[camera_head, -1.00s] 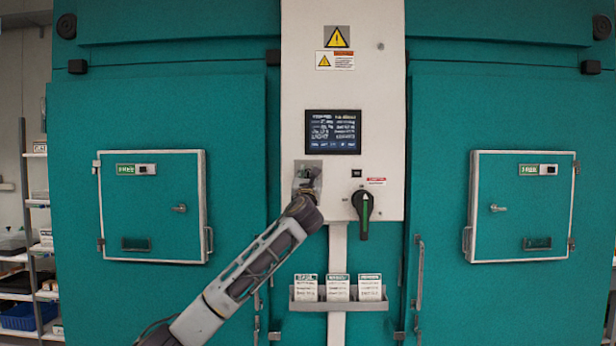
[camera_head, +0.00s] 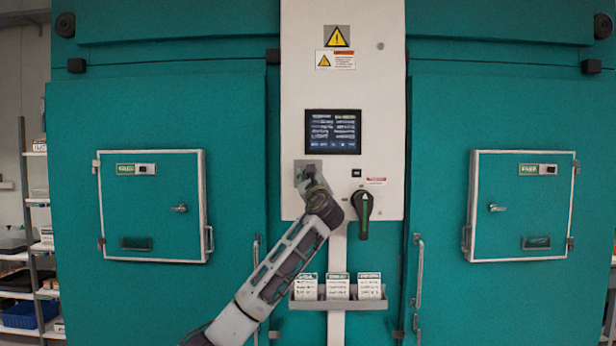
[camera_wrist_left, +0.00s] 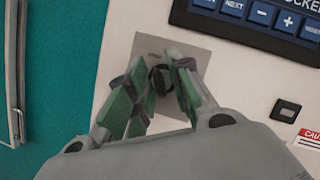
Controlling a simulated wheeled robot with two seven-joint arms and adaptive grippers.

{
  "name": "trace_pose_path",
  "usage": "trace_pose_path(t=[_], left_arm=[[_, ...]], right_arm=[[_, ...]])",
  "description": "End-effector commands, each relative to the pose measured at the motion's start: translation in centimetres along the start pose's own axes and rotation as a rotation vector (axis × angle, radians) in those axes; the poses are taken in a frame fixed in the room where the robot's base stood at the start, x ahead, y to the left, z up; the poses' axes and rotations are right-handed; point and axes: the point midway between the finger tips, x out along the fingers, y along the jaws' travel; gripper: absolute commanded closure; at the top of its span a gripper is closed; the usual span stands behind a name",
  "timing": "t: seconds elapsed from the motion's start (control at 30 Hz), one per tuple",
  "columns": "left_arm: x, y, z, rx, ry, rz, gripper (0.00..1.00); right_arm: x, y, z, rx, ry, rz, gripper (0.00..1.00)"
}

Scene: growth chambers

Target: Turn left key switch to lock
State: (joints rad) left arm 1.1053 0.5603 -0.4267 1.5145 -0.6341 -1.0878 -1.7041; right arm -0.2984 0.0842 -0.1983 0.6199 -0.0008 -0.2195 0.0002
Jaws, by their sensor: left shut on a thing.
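The left key switch sits on a grey square plate (camera_head: 304,164) on the white control panel, below the screen. My left gripper (camera_head: 307,178) is at this plate and covers most of the switch in the head view. In the left wrist view, the green-padded fingers of my left gripper (camera_wrist_left: 160,82) are closed around the dark key (camera_wrist_left: 159,76), in front of the grey plate (camera_wrist_left: 203,56). The exact angle of the key is hard to tell. My right gripper is not in view.
A black and green rotary handle (camera_head: 363,214) is right of the switch. The screen (camera_head: 333,131) is above. A card holder (camera_head: 338,304) with several cards is below. Teal chamber doors with small hatches (camera_head: 152,228) stand on both sides.

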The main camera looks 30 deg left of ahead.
Motion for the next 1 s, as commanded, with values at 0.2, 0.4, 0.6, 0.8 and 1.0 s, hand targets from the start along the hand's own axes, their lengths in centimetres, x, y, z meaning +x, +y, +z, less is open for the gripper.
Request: trace_pose_path(t=[0.2,0.4,0.6,0.8,1.0], left_arm=[[-0.01,0.01,-0.08,-0.008,0.002,0.003,1.00],[-0.01,0.02,-0.08,-0.007,0.002,0.003,0.76],[-0.01,0.02,-0.04,-0.006,0.001,0.003,0.72],[-0.06,0.01,-0.02,-0.006,0.001,0.002,0.72],[-0.72,0.00,-0.05,-0.006,0.001,0.002,0.72]], right_arm=[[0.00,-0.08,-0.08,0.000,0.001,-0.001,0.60],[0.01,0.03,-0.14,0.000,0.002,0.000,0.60],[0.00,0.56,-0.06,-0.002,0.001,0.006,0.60],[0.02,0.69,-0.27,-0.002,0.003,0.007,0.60],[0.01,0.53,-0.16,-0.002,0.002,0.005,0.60]])
